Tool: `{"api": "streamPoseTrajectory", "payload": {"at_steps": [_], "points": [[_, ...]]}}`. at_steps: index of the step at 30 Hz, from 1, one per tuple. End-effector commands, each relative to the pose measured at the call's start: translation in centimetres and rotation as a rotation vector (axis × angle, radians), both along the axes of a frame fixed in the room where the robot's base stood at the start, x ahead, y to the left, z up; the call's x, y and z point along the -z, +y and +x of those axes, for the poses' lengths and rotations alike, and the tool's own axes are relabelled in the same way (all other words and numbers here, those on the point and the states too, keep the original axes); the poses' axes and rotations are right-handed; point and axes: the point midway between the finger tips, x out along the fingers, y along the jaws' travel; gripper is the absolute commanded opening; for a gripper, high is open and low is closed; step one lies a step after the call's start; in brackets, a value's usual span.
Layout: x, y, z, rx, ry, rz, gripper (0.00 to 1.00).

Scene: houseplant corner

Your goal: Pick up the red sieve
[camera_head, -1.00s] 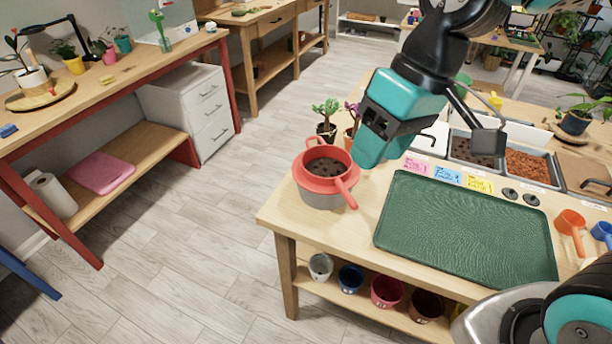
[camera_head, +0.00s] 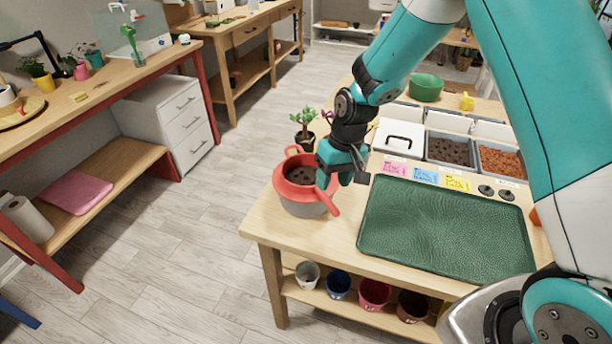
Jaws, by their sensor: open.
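The red sieve (camera_head: 284,185) sits on top of a grey pot (camera_head: 301,208) at the table's left corner. Dark soil shows inside it. Its handle (camera_head: 326,200) points toward the front right. My gripper (camera_head: 340,184) is open, low over the sieve's right side by the handle. It hides part of the sieve's rim and the start of the handle. I cannot tell whether the fingers touch the sieve.
A green mat (camera_head: 440,225) lies right of the sieve. A small potted plant (camera_head: 304,128) stands just behind it. Soil bins (camera_head: 450,150) and a white lidded box (camera_head: 398,137) are farther back. Several small pots (camera_head: 375,292) stand on the shelf below.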

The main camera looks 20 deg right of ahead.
Motion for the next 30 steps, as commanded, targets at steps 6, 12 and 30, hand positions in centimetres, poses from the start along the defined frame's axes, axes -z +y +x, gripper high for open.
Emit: {"api": "streamPoseTrajectory", "payload": {"at_steps": [6, 12, 30], "points": [[1.8, 0.3, 0.0, 0.000, 0.000, 0.000, 0.49], [3.7, 0.8, 0.0, -0.001, 0.004, -0.001, 0.49], [6.8, 1.4, 0.1, 0.000, -0.001, 0.000, 0.24]]}}
